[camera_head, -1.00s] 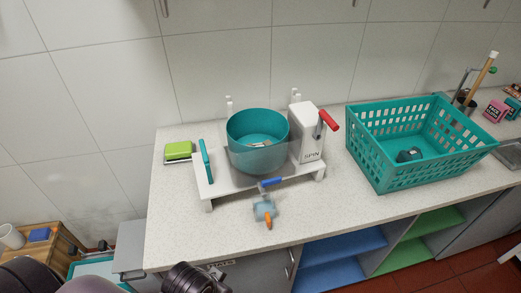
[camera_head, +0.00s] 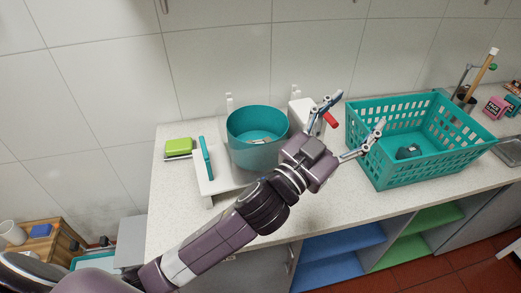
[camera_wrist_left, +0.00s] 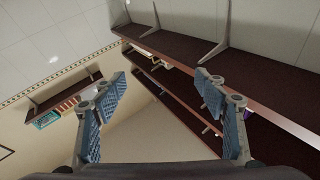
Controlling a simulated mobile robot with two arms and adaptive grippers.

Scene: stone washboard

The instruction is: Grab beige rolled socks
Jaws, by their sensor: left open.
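I cannot make out beige rolled socks for certain. A small pale item (camera_head: 258,141) lies inside the teal tub (camera_head: 250,120), too small to identify. A dark grey bundle (camera_head: 408,152) lies in the teal laundry basket (camera_head: 385,180). My left gripper (camera_head: 358,112) is open and empty, above the counter between the tub and the basket, its fingers reaching toward the basket's left side. In the left wrist view its two blue-padded fingers (camera_wrist_left: 163,88) are spread with nothing between them. My right gripper is not in view.
The tub stands on a white stand (camera_head: 203,185) with a red-handled white wringer (camera_head: 303,108), partly hidden by my arm. A green sponge (camera_head: 178,146) lies at the left. Pink boxes (camera_head: 497,107) are at the far right. The front counter strip is mostly clear.

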